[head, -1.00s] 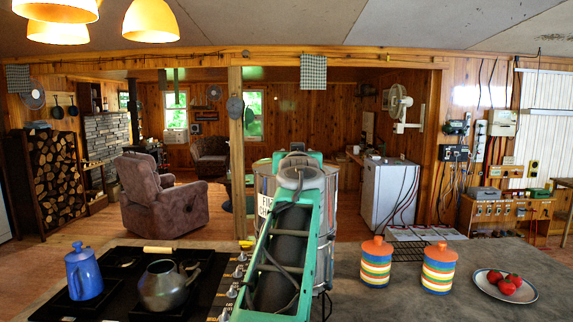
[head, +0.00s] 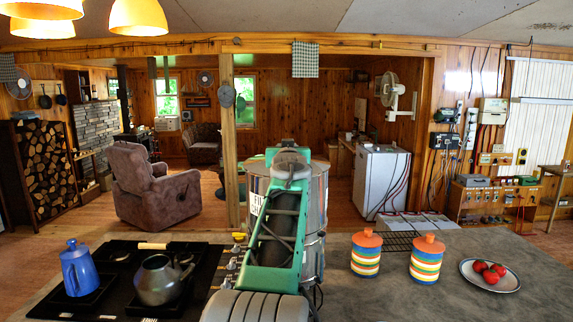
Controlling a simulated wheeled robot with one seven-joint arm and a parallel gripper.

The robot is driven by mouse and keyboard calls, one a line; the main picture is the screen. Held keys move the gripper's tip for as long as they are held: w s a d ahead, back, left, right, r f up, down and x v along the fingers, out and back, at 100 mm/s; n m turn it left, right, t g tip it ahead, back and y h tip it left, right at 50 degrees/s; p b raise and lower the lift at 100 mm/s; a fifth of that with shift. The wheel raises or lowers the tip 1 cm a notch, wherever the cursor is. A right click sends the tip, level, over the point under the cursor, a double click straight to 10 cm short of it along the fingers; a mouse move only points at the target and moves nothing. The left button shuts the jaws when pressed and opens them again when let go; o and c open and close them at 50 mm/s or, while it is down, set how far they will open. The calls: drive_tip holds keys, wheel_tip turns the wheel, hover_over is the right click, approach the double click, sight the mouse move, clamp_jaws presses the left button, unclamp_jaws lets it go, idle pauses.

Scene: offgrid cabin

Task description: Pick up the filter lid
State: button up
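A steel drum (head: 319,210) with a white label (head: 257,203) stands behind my green arm at the middle of the head view. The label's lettering is only partly readable. My arm covers most of the drum's front and top. Only slivers of its upper rim (head: 321,167) show at the sides, so I cannot tell whether a filter lid lies on it. I cannot make out a separate lid elsewhere. My gripper is not visible; the arm's far end reaches toward the drum's top.
A black stove (head: 120,305) at left holds a blue pot (head: 76,270) and a grey kettle (head: 158,282). Two striped canisters (head: 366,258) (head: 427,262) and a plate (head: 467,277) of red fruit stand on the grey counter (head: 400,300). The front right of the counter is clear.

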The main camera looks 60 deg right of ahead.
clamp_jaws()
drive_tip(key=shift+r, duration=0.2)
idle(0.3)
